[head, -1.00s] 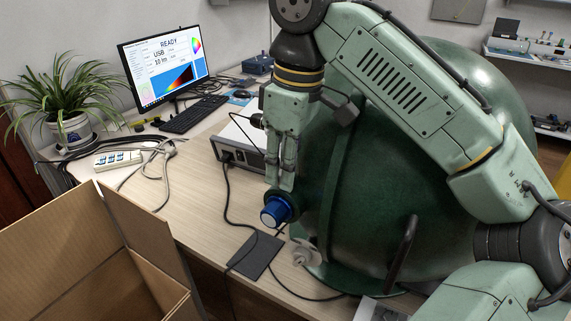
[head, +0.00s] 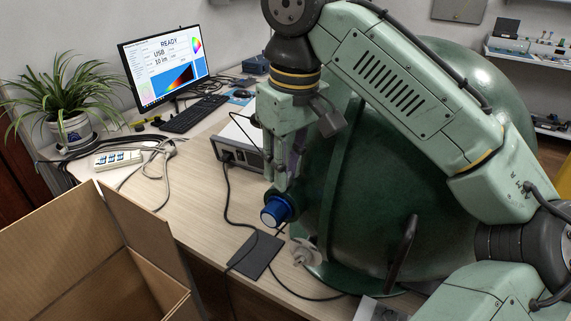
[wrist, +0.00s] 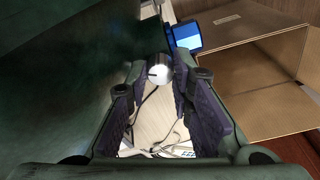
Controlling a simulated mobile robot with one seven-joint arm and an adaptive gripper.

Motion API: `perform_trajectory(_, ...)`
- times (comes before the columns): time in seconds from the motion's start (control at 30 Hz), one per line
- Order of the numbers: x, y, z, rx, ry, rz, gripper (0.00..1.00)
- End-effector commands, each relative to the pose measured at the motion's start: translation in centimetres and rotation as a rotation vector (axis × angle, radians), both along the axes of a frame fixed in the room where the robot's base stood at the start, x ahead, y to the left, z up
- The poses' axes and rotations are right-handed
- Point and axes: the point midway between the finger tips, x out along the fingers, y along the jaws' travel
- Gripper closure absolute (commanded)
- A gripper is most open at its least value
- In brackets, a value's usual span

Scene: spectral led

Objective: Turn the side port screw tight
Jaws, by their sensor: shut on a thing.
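The side port screw (wrist: 159,73) is a small silver round knob with a dark line on its face. In the wrist view it sits between my fingertips. The head view does not show it clearly, as the fingers cover that spot. My gripper (head: 281,182) points down just above the blue port part (head: 275,211) on the side of the dark green sphere (head: 365,180). It is shut on the screw, with a dark purple pad on each side in the wrist view. The blue part also shows beyond the knob in the wrist view (wrist: 186,36).
An open cardboard box (head: 150,235) stands at the front left. A grey instrument (head: 236,142) with cables is behind my gripper. A dark flat pad (head: 255,255) lies below it on the desk. A pale fitting (head: 305,251) and a dark handle (head: 402,252) stick out from the sphere.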

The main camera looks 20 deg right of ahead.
Motion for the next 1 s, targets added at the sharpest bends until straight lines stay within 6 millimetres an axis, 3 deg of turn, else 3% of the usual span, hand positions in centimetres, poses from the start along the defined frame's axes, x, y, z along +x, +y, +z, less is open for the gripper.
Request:
perform_trajectory(0.17, -0.09, 0.07, -0.05, -0.002, 0.003, -0.157, 1.0)
perform_trajectory(0.47, -0.09, 0.07, -0.05, -0.001, 0.003, -0.187, 1.0)
perform_trajectory(0.73, -0.09, 0.11, -0.06, -0.001, 0.004, -0.445, 1.0)
perform_trajectory(0.97, -0.07, 0.1, -0.05, -0.001, 0.003, -0.466, 1.0)
perform_trajectory(1.0, -0.06, 0.11, -0.05, 0.0, 0.002, -0.465, 0.76)
